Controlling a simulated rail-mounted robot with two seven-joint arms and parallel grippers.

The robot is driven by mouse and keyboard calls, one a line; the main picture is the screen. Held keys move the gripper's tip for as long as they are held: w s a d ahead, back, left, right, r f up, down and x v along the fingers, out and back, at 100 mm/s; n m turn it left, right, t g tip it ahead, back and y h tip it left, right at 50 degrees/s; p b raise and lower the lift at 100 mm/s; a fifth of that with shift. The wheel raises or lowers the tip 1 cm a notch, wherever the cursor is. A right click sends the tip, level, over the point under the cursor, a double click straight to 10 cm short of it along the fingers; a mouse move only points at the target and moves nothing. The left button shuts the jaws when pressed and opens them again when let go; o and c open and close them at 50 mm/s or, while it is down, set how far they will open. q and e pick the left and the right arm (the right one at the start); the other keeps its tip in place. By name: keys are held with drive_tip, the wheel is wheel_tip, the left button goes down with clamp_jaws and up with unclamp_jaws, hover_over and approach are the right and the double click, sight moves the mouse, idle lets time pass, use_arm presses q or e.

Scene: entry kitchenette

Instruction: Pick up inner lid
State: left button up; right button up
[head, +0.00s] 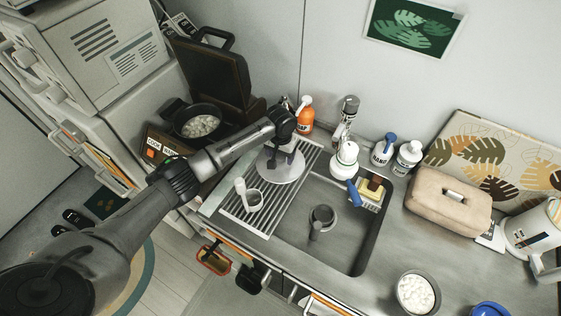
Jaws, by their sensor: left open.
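The inner lid (291,176) looks like a round, pale grey disc. It lies on the slatted drying rack (240,213) at the left side of the sink. My left gripper (281,160) reaches in from the left and points down over the lid's middle, hiding part of it. Its jaws are open. I cannot tell whether the fingers touch the lid or stand around a knob on it. My right gripper is not in view.
A white cup (253,199) stands on the rack near the lid. An orange bottle (305,115) stands close behind my gripper. The sink (345,230) holds a dark cup (323,216).

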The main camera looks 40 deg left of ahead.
use_arm(q)
drive_tip(key=shift+f, duration=0.75)
drive_tip(key=c, duration=1)
